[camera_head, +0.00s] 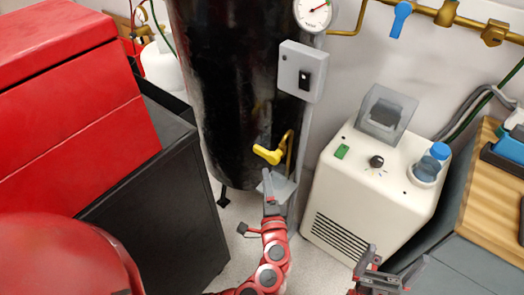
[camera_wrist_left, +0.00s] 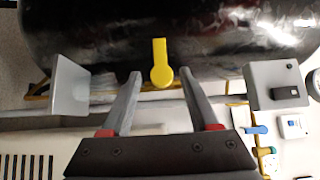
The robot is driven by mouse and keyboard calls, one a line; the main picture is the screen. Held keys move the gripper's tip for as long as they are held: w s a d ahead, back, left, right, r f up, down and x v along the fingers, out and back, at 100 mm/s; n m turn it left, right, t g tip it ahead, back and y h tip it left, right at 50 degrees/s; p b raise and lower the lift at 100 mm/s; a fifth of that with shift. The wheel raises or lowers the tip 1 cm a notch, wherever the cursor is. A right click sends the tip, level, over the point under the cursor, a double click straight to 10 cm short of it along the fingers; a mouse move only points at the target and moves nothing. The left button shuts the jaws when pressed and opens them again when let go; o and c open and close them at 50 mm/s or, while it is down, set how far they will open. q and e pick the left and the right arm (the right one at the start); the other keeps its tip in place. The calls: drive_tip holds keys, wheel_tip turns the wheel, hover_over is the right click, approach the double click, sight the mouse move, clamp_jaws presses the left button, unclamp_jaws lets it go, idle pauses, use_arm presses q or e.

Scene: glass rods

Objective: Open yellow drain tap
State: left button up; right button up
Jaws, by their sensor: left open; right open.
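The yellow drain tap (camera_head: 268,155) sits low on the front of the black tank (camera_head: 235,80). Its handle points to the left in the head view. My left gripper (camera_head: 270,182) is just below the tap in the head view. In the left wrist view, the tap (camera_wrist_left: 159,66) lies ahead of and between the two spread fingertips of that gripper (camera_wrist_left: 161,76), with a gap to each. The left gripper is open and empty; contact with the tap cannot be seen. My right gripper (camera_head: 390,268) is open and empty at the lower right.
A grey switch box (camera_head: 302,70) is fixed beside the tank. A cream machine (camera_head: 370,185) stands right of my left arm. A red toolbox (camera_head: 80,100) on a dark cabinet (camera_head: 160,205) stands left. A wooden-topped bench (camera_head: 490,200) is at the right.

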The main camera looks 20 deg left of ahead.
sight(261, 154)
use_arm(q)
drive_tip(key=x, duration=1.2)
drive_tip(key=shift+w+a, duration=0.15)
drive_tip(key=shift+w, duration=0.05)
clamp_jaws()
idle(0.8)
